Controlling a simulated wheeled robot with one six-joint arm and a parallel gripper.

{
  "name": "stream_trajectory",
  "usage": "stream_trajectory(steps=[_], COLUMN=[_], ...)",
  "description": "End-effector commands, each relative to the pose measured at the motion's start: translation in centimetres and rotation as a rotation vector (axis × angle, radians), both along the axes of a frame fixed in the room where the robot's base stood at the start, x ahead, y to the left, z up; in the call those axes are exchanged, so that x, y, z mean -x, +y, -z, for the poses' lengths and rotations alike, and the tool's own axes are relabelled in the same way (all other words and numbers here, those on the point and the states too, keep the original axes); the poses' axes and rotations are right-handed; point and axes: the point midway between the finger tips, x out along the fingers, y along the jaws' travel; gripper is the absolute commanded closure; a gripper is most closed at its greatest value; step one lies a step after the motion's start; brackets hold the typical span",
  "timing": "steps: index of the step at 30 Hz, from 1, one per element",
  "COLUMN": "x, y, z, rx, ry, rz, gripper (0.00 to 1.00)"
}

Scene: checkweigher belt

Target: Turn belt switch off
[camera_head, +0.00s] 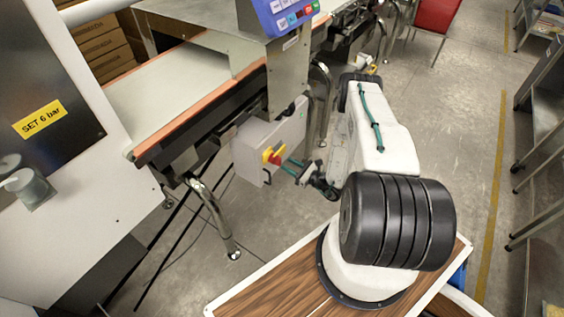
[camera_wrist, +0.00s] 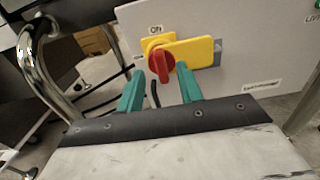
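The belt switch is a red rotary handle (camera_wrist: 161,64) on a yellow plate (camera_wrist: 195,51), fixed to a grey control box (camera_wrist: 250,45). An ON label (camera_wrist: 156,30) sits above it. The red handle stands nearly upright in the wrist view, its wide end up near the label. In the head view the switch (camera_head: 276,158) is on the face of the box (camera_head: 250,140) under the belt. My gripper (camera_wrist: 160,74) is open, its two teal fingers apart, with the handle showing between the fingertips. In the head view my gripper (camera_head: 289,166) is just right of the switch; contact is unclear.
The conveyor belt (camera_head: 175,85) runs above the box, with bent metal legs (camera_head: 212,215) below. A display panel (camera_head: 287,12) stands over it. A white cabinet with a SET 6 bar label (camera_head: 39,119) is at left. Open floor (camera_head: 450,130) lies right of my arm.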

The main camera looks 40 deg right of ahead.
Motion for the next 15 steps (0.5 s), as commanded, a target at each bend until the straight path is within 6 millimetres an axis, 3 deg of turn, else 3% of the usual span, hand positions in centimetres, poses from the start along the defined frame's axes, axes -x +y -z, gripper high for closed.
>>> stream_trajectory(steps=[6, 15], x=[-3.1, -4.1], y=[1.2, 1.5], z=[0.0, 0.0], rx=[0.0, -0.001], ry=[0.0, 0.0], rz=[-0.003, -0.001], gripper=[0.64, 0.64])
